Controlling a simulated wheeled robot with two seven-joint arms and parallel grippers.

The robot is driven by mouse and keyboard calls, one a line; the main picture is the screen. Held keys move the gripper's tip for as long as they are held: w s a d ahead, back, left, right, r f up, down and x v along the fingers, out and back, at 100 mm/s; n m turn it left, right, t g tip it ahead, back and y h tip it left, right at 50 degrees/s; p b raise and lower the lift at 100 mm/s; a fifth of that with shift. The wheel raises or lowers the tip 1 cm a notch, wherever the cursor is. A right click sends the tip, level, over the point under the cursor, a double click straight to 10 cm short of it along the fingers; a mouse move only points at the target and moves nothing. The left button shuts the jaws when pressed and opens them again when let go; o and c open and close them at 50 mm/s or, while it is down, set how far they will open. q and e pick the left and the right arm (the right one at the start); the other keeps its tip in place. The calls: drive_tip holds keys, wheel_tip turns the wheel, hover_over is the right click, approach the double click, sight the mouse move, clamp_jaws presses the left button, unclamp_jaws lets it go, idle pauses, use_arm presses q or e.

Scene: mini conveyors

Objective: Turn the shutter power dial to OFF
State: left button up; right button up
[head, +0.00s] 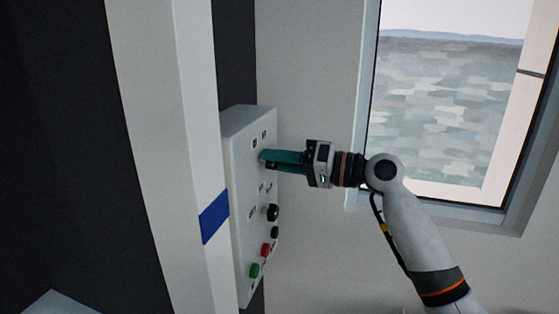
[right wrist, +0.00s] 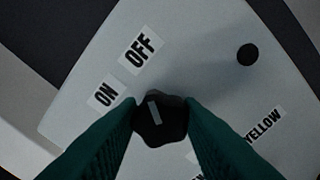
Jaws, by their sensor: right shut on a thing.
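The shutter power dial (right wrist: 168,128) is a small black knob with a grey mark on the light control box (right wrist: 215,30). The OFF label (right wrist: 141,50) and the ON label (right wrist: 103,94) are above and to the left of it in the right wrist view. The grey mark points up and slightly left, roughly toward OFF. My right gripper (right wrist: 160,122) is shut on the dial, a teal finger on each side. In the head view the right gripper (head: 263,157) reaches the upper part of the box (head: 247,128) from the right and hides the dial. My left gripper is not in view.
Lower on the box are a black knob (head: 272,212), a dark button (head: 275,232), a red button (head: 266,250) and a green button (head: 254,270). A white post with a blue band (head: 214,216) stands left of the box. A window (head: 450,110) is at the right.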

drive_tip(key=o, duration=1)
drive_tip(key=shift+c, duration=0.2)
drive_tip(key=b+v, duration=0.6)
drive_tip(key=v, duration=0.6)
